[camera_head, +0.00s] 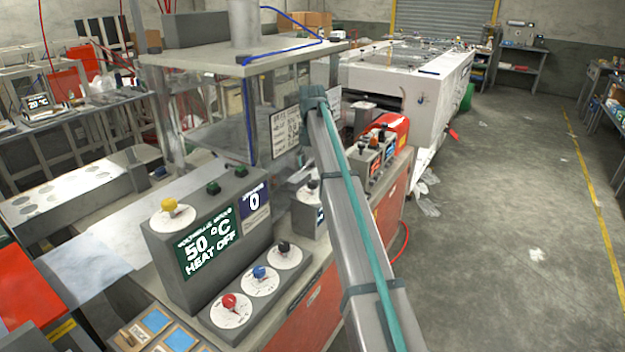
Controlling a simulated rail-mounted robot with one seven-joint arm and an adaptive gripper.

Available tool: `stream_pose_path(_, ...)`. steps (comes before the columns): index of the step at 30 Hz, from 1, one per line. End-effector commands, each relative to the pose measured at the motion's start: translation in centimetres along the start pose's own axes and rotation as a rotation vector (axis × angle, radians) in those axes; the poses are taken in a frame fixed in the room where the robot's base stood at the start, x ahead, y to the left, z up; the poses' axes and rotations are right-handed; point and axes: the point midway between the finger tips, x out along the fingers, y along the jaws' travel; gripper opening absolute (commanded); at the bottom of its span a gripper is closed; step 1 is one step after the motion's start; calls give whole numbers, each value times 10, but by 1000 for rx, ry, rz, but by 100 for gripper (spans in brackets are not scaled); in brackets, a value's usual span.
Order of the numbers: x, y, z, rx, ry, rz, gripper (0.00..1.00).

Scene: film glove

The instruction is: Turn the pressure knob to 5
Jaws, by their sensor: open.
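A grey control box (178,272) stands on the bench at centre left. Its green display (208,243) reads 50 °C and HEAT OFF, and a purple display (254,204) beside it shows 0. A yellow knob (169,204) sits on top of the box on a white dial. In front are a red knob (229,301), a blue knob (259,272) and a black knob (283,247), each on a white dial. The dial lettering is too small to read, so I cannot tell which is the pressure knob. My gripper is not in view; only my arm shows, right of the knobs.
A smaller grey box with several knobs (375,152) stands farther back, near a red rounded object (392,124). A press plate (240,58) overhangs the bench. Open floor (500,230) lies to the right.

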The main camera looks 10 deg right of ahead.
Motion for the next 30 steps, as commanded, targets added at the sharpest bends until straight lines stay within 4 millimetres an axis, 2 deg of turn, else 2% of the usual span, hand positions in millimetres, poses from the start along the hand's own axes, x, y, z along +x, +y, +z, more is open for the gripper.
stream_pose_path(6,36,-2,-1,1,2,-2,64)
stream_pose_path(12,58,-1,0,2,1,-1,64)
stream_pose_path(24,65,0,0,2,0,0,64)
stream_pose_path(30,65,0,0,2,0,0,30)
